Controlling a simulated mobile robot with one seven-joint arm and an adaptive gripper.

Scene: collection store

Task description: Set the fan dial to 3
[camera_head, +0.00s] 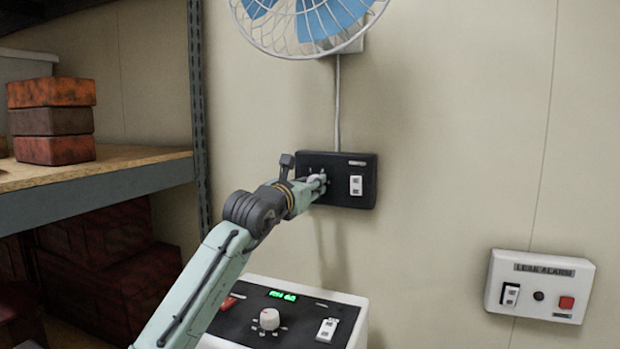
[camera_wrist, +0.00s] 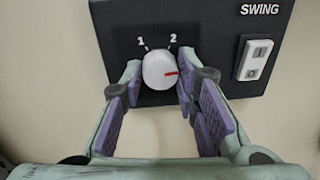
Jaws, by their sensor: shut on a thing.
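The black fan control box (camera_head: 362,165) is on the wall below the fan. In the wrist view its white round dial (camera_wrist: 158,69) has a red pointer line aimed right, clockwise past the "2" mark. The marks "1" and "2" show above the dial; no "3" shows, and my right finger covers the area where the line points. My gripper (camera_head: 317,184) reaches the box from the lower left. In the wrist view my gripper (camera_wrist: 160,76) has a purple-padded finger on each side of the dial, shut on it.
A rocker switch (camera_wrist: 255,59) labelled SWING sits right of the dial. The blue-bladed fan (camera_head: 310,20) hangs above. A white-sided unit (camera_head: 350,330) with a knob and green display stands below. A leak alarm panel (camera_head: 540,285) is at right, shelving (camera_head: 90,165) at left.

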